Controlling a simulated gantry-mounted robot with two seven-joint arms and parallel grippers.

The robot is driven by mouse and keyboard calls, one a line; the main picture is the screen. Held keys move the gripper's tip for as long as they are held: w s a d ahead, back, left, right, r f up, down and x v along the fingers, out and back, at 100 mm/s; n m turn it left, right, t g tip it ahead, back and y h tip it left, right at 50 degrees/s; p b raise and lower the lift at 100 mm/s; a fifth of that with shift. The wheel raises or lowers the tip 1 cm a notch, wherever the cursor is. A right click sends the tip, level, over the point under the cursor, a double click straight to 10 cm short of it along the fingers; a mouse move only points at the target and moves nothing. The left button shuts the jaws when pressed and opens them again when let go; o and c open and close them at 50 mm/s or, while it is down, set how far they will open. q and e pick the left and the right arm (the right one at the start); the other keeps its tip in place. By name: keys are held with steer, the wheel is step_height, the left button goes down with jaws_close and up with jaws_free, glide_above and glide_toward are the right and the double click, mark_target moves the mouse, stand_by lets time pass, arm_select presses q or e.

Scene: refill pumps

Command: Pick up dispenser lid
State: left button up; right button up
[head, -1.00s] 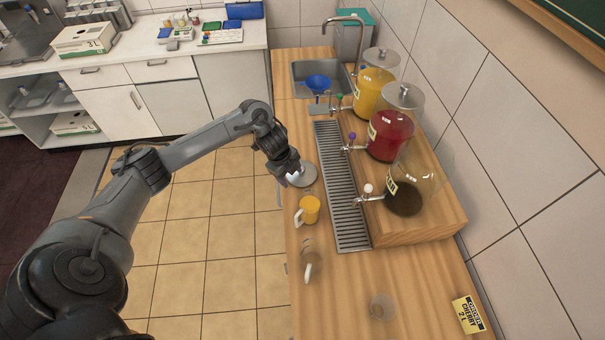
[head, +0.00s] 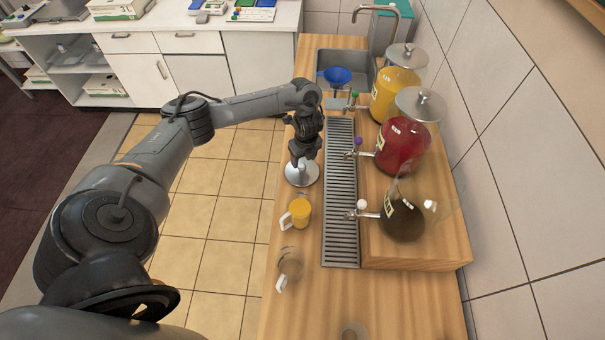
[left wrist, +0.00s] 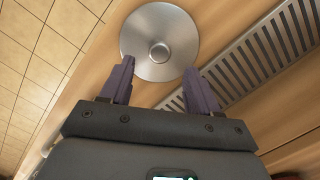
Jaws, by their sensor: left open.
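A round silver dispenser lid (head: 302,173) with a small central knob lies on the wooden counter, left of the drain grille. It also shows in the left wrist view (left wrist: 178,32), with its knob just beyond and between my fingertips. My left gripper (head: 299,163) is over the lid, pointing down, open and empty. In the left wrist view its two fingers (left wrist: 158,72) stand apart either side of the knob. The dispenser with dark liquid (head: 403,217) has an open top with no lid visible on it. My right gripper is not in view.
Dispensers with red (head: 403,146) and yellow (head: 394,92) liquid wear lids on the wooden riser. A yellow-filled mug (head: 300,212) and a clear mug (head: 290,264) stand nearer me. The metal grille (head: 340,200) runs right of the lid.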

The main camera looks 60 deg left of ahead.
mark_target(302, 166)
arm_select(q)
steer(key=shift+a+f+b, duration=0.2)
steer(key=shift+f, duration=1.15)
steer(key=shift+a+f+b, duration=0.2)
steer(key=shift+f, duration=1.1)
steer(key=shift+c, duration=0.2)
